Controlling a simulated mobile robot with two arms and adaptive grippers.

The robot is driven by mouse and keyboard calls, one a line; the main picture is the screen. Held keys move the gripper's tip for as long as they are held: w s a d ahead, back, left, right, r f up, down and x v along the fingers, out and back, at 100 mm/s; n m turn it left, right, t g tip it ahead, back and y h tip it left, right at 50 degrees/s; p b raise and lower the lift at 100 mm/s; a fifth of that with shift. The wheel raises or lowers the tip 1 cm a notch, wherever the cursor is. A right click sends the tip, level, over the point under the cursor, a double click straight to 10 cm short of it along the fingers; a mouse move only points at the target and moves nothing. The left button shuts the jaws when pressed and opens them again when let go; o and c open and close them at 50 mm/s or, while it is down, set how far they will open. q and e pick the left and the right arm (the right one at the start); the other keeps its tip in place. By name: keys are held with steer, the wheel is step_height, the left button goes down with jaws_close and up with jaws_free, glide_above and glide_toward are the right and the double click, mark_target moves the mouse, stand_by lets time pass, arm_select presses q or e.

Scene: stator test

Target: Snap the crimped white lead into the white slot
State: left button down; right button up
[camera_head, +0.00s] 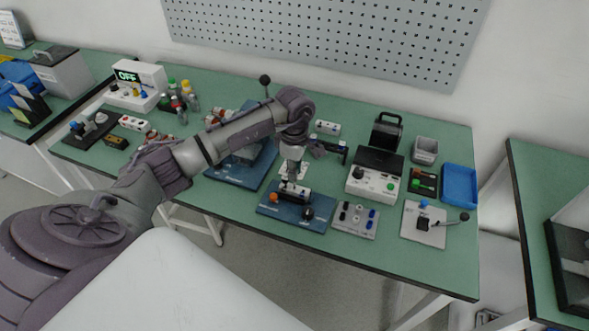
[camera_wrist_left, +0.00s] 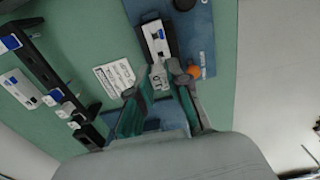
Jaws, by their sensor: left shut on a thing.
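My left gripper (camera_head: 291,182) reaches down over a blue base plate (camera_head: 318,225) near the front of the green table. In the left wrist view, its teal-padded fingers (camera_wrist_left: 158,92) are closed around a small pale grey-white piece (camera_wrist_left: 158,75) with dark marking, which may be the white lead. The tip of this piece meets or nearly meets a black holder (camera_wrist_left: 171,30) carrying a white block with a blue square (camera_wrist_left: 157,36). I cannot tell whether it sits in a slot. An orange knob (camera_head: 272,196) is beside the holder. My right gripper is out of view.
A grey panel with blue and dark parts (camera_head: 357,221) lies right of the base plate. A white tester box (camera_head: 376,186), a blue tray (camera_head: 459,184) and a lever fixture (camera_head: 425,226) stand further right. A black rack (camera_wrist_left: 50,80) and a printed white card (camera_wrist_left: 114,77) are close by.

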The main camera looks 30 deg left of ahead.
arm_select(q)
steer(key=shift+f, duration=0.1)
steer(key=shift+s+b, duration=0.1)
steer(key=shift+b, duration=0.2)
stand_by(0.4)
steer(key=shift+f+b, duration=0.45)
steer(key=shift+b, duration=0.05)
stand_by(0.4)
steer(key=shift+f+b, duration=0.55)
